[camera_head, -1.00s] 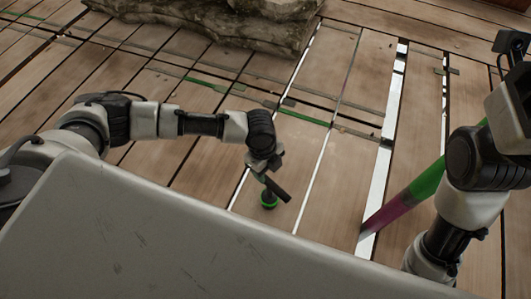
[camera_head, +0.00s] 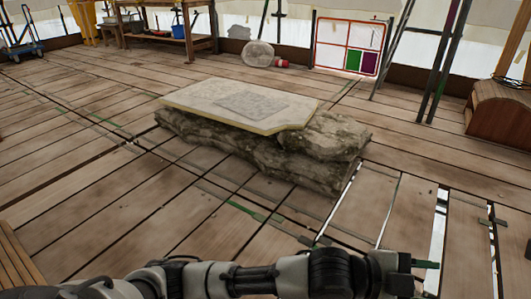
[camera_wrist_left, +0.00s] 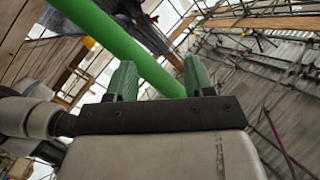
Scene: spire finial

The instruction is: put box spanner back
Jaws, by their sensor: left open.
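I cannot pick out a box spanner in either current view. My left gripper (camera_head: 427,264) is at the lower right of the head view, at the end of my left arm, with a green tip showing. In the left wrist view its two green fingers (camera_wrist_left: 158,72) stand apart, and nothing shows clasped between them. A thick green bar (camera_wrist_left: 110,38) runs diagonally behind the fingers; I cannot tell its distance. My right gripper is not in view.
A rock block (camera_head: 265,155) bearing a pale slab (camera_head: 195,98) stands mid-floor. Beyond are a workbench (camera_head: 150,20), a red-framed panel (camera_head: 347,45) with green and purple squares, leaning poles (camera_head: 437,75) and a wooden chest (camera_head: 500,112). Plank floor (camera_head: 75,190) is open at left; gaps show at right.

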